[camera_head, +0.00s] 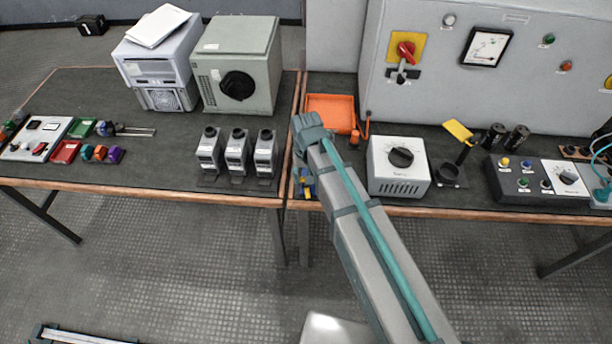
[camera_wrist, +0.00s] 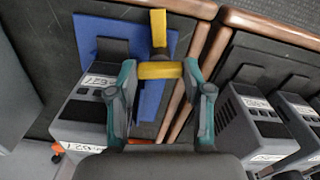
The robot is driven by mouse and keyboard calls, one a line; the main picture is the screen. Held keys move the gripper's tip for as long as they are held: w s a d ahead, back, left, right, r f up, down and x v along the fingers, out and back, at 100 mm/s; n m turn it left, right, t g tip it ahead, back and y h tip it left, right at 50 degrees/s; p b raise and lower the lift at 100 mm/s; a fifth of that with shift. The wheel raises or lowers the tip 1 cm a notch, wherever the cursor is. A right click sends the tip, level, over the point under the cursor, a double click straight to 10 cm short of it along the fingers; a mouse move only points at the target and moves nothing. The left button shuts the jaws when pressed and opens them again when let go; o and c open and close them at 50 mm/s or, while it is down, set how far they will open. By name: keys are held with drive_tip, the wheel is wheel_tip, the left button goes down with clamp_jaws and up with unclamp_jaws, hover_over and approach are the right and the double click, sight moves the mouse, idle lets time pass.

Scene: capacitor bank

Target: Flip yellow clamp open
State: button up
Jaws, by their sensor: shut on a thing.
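The yellow clamp (camera_wrist: 160,70) shows in the wrist view as a crossbar between my fingertips, with a second yellow piece (camera_wrist: 158,24) just beyond it. A blue plate (camera_wrist: 151,101) lies behind the clamp. My gripper (camera_wrist: 160,72) has its teal fingers at the two ends of the yellow crossbar and is shut on it. In the head view, a small blue and yellow patch (camera_head: 306,184) shows at the table edge beside my arm. My arm hides most of the gripper there.
Grey labelled units stand close on both sides in the wrist view, left (camera_wrist: 85,112) and right (camera_wrist: 252,118). In the head view, three grey units (camera_head: 237,152), an orange tray (camera_head: 331,110) and a white dial box (camera_head: 398,165) surround the arm. Wooden table edges run close by.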

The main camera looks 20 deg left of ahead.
drive_tip(key=shift+m, duration=1.2)
drive_tip(key=o, duration=1.2)
drive_tip(key=shift+c, duration=0.2)
drive_tip(key=shift+r, duration=0.1)
wheel_tip(320, 180, up, 12)
